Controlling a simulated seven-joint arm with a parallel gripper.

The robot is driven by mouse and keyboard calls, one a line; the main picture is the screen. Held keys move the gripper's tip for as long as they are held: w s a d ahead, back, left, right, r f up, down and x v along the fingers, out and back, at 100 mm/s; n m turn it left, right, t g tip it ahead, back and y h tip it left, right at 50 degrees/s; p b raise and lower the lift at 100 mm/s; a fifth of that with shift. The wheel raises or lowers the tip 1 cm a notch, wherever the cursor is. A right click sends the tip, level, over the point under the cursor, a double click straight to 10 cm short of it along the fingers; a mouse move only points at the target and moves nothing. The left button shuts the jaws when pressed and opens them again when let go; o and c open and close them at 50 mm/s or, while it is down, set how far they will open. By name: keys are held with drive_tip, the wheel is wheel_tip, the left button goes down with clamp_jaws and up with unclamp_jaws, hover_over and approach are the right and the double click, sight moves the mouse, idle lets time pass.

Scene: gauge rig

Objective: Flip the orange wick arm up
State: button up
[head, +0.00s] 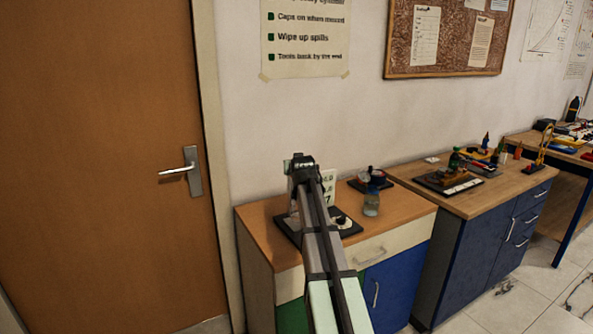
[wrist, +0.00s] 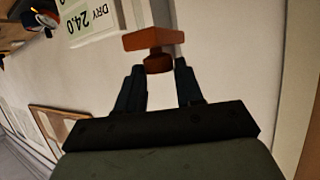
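The orange wick arm (wrist: 153,40) shows in the wrist view as a flat bar with a rounded knob under it, just ahead of my fingertips. In the head view I cannot make it out; my arm covers that part. My gripper (wrist: 158,68) is open, one finger on each side of the knob's near end, and I cannot tell whether they touch it. The white gauge panel (wrist: 92,20) reads "DRY 24.0" in the wrist view. In the head view it stands just right of my gripper (head: 299,165).
The rig's dark base (head: 350,229) sits on a wooden-topped cabinet (head: 395,211). A clear jar (head: 371,204) and a small dark device (head: 378,179) stand to the right. A second bench (head: 500,195) with more rigs is farther right. A door (head: 100,170) is at left.

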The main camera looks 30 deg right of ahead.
drive_tip(key=o, duration=0.4)
drive_tip(key=shift+f, duration=0.1)
drive_tip(key=shift+s, duration=0.1)
drive_tip(key=v, duration=1.3)
drive_tip(key=shift+s+a, duration=0.2)
drive_tip(key=shift+a, duration=0.05)
